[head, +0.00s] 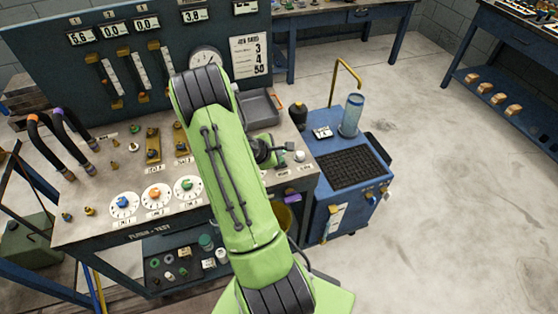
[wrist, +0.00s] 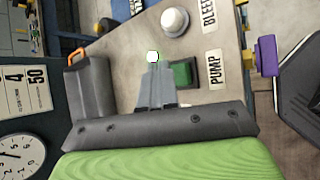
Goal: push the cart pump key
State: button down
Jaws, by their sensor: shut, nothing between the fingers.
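A green square key (wrist: 181,73) sits beside a label reading PUMP (wrist: 215,70) on the bench top in the wrist view. In the head view my arm and gripper hide this key; its label (head: 283,172) shows at the bench's right end. My gripper (wrist: 153,58) is shut and empty, its fingers just left of the green key in the wrist view. I cannot tell whether they touch it or hover above. In the head view my gripper (head: 288,147) shows dark over the bench's right end.
A white round knob (wrist: 174,21) labelled BLEED stands close to the green key. A blue cart (head: 325,215) with a blue cylinder (head: 351,115) stands right of the bench. Open floor lies further right.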

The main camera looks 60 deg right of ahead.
jog(key=shift+f, duration=0.4)
jog(key=shift+f+b, duration=0.5)
jog(key=shift+b, duration=0.15)
jog(key=shift+r, duration=0.15)
jog(key=shift+r+p, duration=0.8)
jog(key=shift+r, duration=0.05)
notch_tip(320, 180, up, 6)
jog(key=p, duration=0.5)
